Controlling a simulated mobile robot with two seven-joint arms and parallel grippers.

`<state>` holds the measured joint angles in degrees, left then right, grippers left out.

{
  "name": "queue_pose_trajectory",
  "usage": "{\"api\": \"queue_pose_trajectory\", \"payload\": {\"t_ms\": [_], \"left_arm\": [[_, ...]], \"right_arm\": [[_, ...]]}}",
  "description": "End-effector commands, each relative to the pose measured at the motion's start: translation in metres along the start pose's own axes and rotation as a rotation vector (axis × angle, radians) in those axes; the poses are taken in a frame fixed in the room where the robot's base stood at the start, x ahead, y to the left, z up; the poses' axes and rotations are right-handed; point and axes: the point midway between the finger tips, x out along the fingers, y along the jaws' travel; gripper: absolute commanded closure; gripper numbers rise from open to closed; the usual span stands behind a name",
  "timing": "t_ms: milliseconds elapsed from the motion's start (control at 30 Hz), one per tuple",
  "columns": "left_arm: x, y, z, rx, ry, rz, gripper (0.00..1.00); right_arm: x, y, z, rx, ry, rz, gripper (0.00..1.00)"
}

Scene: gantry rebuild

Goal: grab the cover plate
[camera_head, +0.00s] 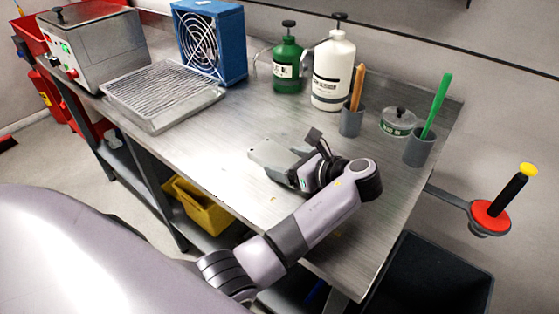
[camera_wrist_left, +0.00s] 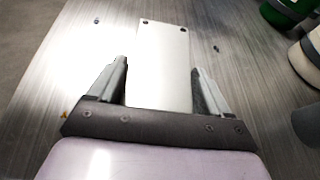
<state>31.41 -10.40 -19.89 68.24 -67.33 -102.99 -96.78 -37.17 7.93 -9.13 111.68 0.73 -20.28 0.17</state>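The cover plate (camera_head: 270,155) is a flat, light grey rectangle on the steel bench, near its front edge in the head view. In the left wrist view the plate (camera_wrist_left: 163,50) runs lengthwise away from me, with small dark holes at its far corners. My left gripper (camera_head: 297,170) is at the plate's right end. In the wrist view the two fingers of my left gripper (camera_wrist_left: 161,68) stand apart, one on each side of the plate, with narrow gaps beside it. The plate's near end is hidden by the gripper body. My right gripper is not in view.
Behind stand a green pump bottle (camera_head: 288,66), a white pump bottle (camera_head: 333,72), two grey cups (camera_head: 351,121) (camera_head: 419,149) with tools and a lidded jar (camera_head: 397,122). A wire-topped tray (camera_head: 162,94), blue fan (camera_head: 210,42) and steel machine (camera_head: 95,47) stand left. Mid-bench is clear.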

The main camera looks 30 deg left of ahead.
Motion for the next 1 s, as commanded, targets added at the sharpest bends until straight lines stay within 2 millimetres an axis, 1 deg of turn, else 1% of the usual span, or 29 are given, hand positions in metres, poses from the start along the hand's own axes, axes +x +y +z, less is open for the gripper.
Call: {"api": "queue_pose_trajectory", "payload": {"t_ms": [367, 467, 567, 667, 767, 1000], "left_arm": [[-0.001, -0.001, 0.005, -0.005, -0.004, -0.002, 0.85], [-0.004, -0.001, 0.011, -0.005, -0.004, -0.003, 0.85], [-0.008, -0.001, 0.021, -0.007, -0.004, -0.003, 0.85], [-0.015, -0.001, 0.037, -0.009, -0.005, -0.005, 0.85], [-0.024, -0.001, 0.059, -0.011, -0.005, -0.004, 0.85], [-0.048, -0.001, 0.117, -0.011, -0.005, -0.006, 0.85]], "right_arm": [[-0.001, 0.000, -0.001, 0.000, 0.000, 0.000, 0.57], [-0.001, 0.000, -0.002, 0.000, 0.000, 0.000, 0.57], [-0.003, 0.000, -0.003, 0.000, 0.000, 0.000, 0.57], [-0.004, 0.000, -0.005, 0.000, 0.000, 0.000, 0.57], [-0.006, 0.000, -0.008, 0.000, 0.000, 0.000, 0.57], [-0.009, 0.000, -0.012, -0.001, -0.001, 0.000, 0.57]]}}
